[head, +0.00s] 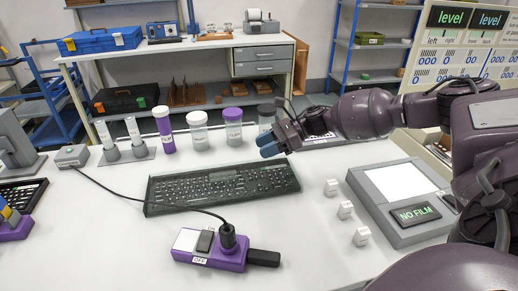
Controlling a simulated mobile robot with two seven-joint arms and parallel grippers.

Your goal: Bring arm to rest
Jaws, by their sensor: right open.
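My right arm (370,112) comes in from the right edge and reaches left across the picture. Its gripper (268,146), with blue fingertips, is open and appears empty. In the picture it overlaps the area just behind the right end of the black keyboard (215,188); its exact height above the table is hard to tell. My left gripper is not in view.
A purple device (212,256) with a cable stands in front of the keyboard. Several capped jars (198,132) stand behind.

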